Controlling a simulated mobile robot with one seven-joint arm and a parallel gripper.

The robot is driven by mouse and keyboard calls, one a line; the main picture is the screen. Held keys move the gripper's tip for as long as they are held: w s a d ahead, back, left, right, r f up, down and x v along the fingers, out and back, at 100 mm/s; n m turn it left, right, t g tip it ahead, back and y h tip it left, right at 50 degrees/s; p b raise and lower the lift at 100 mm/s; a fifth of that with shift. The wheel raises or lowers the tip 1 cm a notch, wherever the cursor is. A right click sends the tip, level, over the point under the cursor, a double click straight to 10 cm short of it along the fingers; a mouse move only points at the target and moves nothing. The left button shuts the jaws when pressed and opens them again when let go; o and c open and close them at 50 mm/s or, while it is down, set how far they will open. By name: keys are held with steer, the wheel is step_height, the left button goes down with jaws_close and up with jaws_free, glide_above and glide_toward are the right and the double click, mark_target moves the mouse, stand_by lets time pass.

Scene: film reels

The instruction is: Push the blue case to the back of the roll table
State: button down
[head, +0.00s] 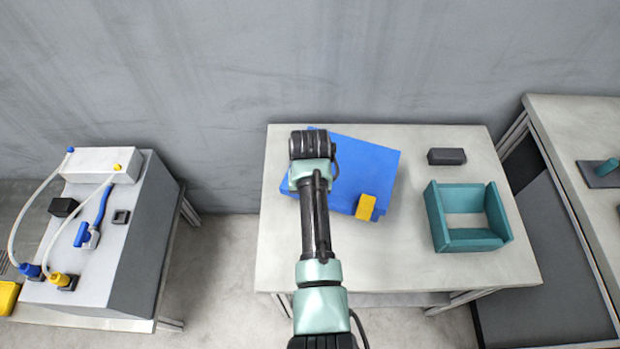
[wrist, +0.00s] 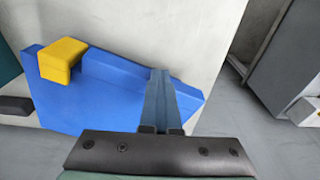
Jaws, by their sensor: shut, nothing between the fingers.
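The blue case (head: 365,165) lies flat on the pale roll table (head: 400,265), turned at an angle, its far left part close to the table's back edge. A yellow block (head: 366,206) sits at its near edge. My arm covers the case's left part in the head view, and my fingers are hidden there. In the wrist view, the blue case (wrist: 90,100) fills the left and middle, with its yellow block (wrist: 62,60) at upper left. My gripper (wrist: 160,72) is shut and empty, its fingers over or against the case's edge; contact cannot be told.
A teal open-topped box (head: 470,241) stands on the right of the table, with a dark block (head: 446,156) behind it. A grey wall (head: 380,60) rises behind. A bench with hoses (head: 90,255) is at left, another table (head: 575,125) at right. The table's front is clear.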

steer(key=shift+w+b, duration=2.45)
steer(key=shift+s+r+p, duration=0.15)
steer(key=shift+s+p, duration=0.2)
steer(key=shift+p, duration=0.3)
steer(key=shift+s+p, duration=0.95)
steer(key=shift+p, duration=0.3)
steer(key=shift+s+p, duration=0.3)
step_height(320, 180, up, 6)
steer(key=p, duration=0.6)
steer(key=shift+f, duration=0.2)
